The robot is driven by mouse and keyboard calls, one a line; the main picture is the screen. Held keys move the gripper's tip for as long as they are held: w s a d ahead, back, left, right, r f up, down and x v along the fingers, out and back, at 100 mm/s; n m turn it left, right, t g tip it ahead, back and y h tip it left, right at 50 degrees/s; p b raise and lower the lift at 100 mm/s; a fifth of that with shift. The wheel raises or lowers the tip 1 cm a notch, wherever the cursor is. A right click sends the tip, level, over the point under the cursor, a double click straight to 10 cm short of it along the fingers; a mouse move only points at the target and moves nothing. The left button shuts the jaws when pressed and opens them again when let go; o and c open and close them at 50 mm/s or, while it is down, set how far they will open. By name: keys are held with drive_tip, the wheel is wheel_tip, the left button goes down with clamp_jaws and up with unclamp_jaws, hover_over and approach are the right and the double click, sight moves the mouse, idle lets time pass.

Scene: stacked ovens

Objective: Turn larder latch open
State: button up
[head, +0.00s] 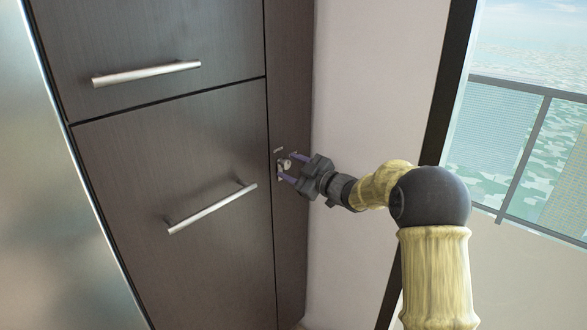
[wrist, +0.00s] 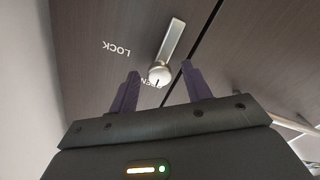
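The larder latch (wrist: 170,45) is a silver lever with a round knob end, set on a dark wood panel, in the wrist view. The word LOCK (wrist: 116,48) is printed beside it, and a partly hidden label lies by the knob. In the head view the latch (head: 285,164) is small and partly covered by my fingers. My gripper (wrist: 158,85) is open, with its two purple fingers apart on either side of the knob end. I cannot tell whether they touch it. In the head view my gripper (head: 291,168) reaches the panel from the right.
A dark cabinet door (head: 170,200) with a bar handle (head: 212,209) is left of the latch, and a second handle (head: 147,73) is above. A pale wall (head: 370,80) and a window (head: 530,110) are to the right.

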drive_tip(key=b+v, duration=0.1)
drive_tip(key=v, duration=1.6)
drive_tip(key=shift+s, duration=0.25)
drive_tip(key=shift+d, duration=0.2)
